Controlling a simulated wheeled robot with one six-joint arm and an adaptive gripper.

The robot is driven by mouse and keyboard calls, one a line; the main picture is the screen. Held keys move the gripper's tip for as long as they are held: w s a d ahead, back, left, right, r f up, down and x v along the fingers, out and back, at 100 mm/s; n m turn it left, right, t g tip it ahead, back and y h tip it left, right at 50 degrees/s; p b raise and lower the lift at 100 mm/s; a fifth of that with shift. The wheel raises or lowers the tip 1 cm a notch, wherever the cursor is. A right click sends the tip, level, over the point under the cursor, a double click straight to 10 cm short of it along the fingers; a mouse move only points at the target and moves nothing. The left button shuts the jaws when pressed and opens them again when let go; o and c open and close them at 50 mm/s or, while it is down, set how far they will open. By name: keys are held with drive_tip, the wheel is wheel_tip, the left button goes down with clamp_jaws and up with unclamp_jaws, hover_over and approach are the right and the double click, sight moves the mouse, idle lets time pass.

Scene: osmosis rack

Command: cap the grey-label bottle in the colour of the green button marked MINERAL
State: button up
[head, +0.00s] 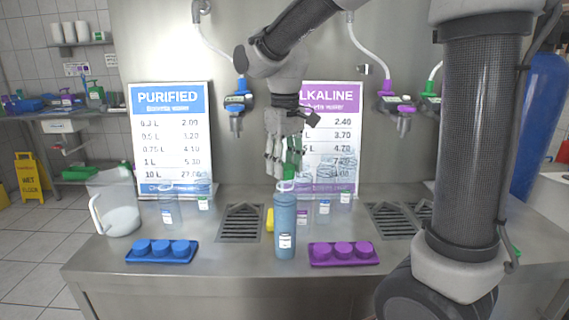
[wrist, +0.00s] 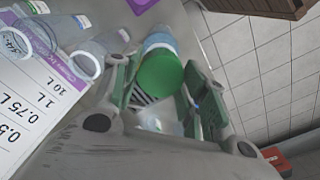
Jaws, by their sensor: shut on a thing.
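My gripper (head: 284,170) points down over the counter. In the wrist view its fingers (wrist: 155,105) are closed around a green cap (wrist: 160,73). A tall bottle of blue-tinted water (head: 285,215) stands upright below the gripper, with a small pale label whose colour I cannot make out for sure. The bottle also shows beyond the cap in the wrist view (wrist: 158,41). The cap looks above the bottle's mouth; I cannot tell whether they touch. A green dispenser part (head: 430,89) shows at the right, partly behind my arm; no MINERAL marking is readable.
A blue tray of caps (head: 135,257) and a purple tray of caps (head: 317,262) flank the bottle in front. A clear jug (head: 120,215) stands left. Drain grates (head: 240,222) lie in the counter.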

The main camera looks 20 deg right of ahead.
drive_tip(key=shift+f, duration=0.4)
idle(0.7)
drive_tip(key=shift+f, duration=0.25)
drive_tip(key=shift+o, duration=0.3)
drive_tip(key=c, duration=0.4)
drive_tip(key=shift+s+f, duration=0.1)
drive_tip(key=shift+f, duration=0.35)
idle(0.5)
drive_tip(key=shift+r, duration=0.15)
drive_tip(key=o, duration=1.6)
